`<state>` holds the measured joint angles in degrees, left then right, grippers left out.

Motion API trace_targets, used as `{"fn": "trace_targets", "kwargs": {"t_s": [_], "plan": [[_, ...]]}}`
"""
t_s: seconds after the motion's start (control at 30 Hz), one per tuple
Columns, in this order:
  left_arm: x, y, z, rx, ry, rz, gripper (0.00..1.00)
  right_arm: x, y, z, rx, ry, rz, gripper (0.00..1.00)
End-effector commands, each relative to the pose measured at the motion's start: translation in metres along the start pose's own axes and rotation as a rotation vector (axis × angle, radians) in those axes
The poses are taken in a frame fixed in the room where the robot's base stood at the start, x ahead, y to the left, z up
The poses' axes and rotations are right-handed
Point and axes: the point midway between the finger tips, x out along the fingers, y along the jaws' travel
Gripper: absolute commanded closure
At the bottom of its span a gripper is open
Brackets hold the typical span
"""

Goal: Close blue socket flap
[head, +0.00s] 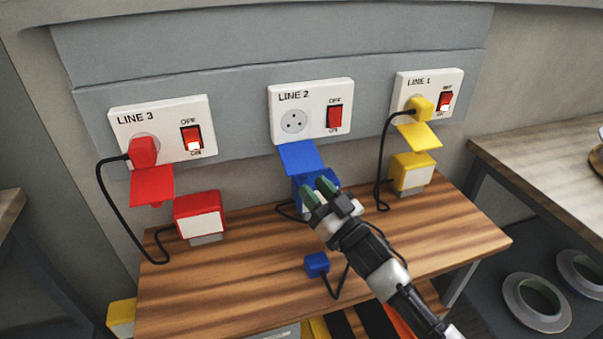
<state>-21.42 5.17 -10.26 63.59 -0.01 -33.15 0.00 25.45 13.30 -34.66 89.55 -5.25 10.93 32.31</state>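The blue flap (300,158) hangs open below the LINE 2 socket (293,121), whose round face is bare and has no plug in it. My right gripper (317,191) is just below the flap, in front of a blue box (300,182) on the table, which it partly hides. Its two green-tipped fingers look close together; whether they are fully shut I cannot tell. Whether they touch the flap is also unclear. The blue plug (316,264) lies on the table with its cable. My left gripper is not in view.
The red plug (144,151) sits in LINE 3 and the yellow plug (420,108) in LINE 1, with their flaps hanging open. A red box (200,214) and a yellow box (411,173) stand on the wooden table (250,255). Black cables loop beside them.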

Motion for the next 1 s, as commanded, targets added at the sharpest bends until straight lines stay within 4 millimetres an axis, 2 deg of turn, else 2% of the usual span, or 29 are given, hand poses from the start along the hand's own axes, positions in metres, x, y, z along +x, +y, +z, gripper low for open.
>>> {"fn": "trace_targets", "kwargs": {"t_s": [0.1,0.27,0.63,0.67,0.87,0.9,1.0], "plan": [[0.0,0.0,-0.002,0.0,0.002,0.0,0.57,0.022,-0.001,0.0,0.001,0.001,-0.001,0.65],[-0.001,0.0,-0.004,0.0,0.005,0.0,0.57,0.04,0.0,0.0,0.001,0.0,0.0,0.65],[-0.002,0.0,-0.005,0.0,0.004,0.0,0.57,0.046,0.0,0.0,0.0,-0.001,0.0,0.65],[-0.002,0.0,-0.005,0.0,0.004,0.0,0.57,0.046,0.0,0.0,0.0,-0.001,0.0,0.67],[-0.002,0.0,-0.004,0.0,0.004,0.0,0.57,0.046,0.0,0.0,0.0,-0.001,0.0,0.97],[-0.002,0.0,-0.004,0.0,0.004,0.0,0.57,0.045,0.0,0.0,0.0,-0.001,0.0,1.0],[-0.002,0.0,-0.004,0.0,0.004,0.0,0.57,0.045,0.0,0.0,0.0,-0.001,0.0,1.0]]}}
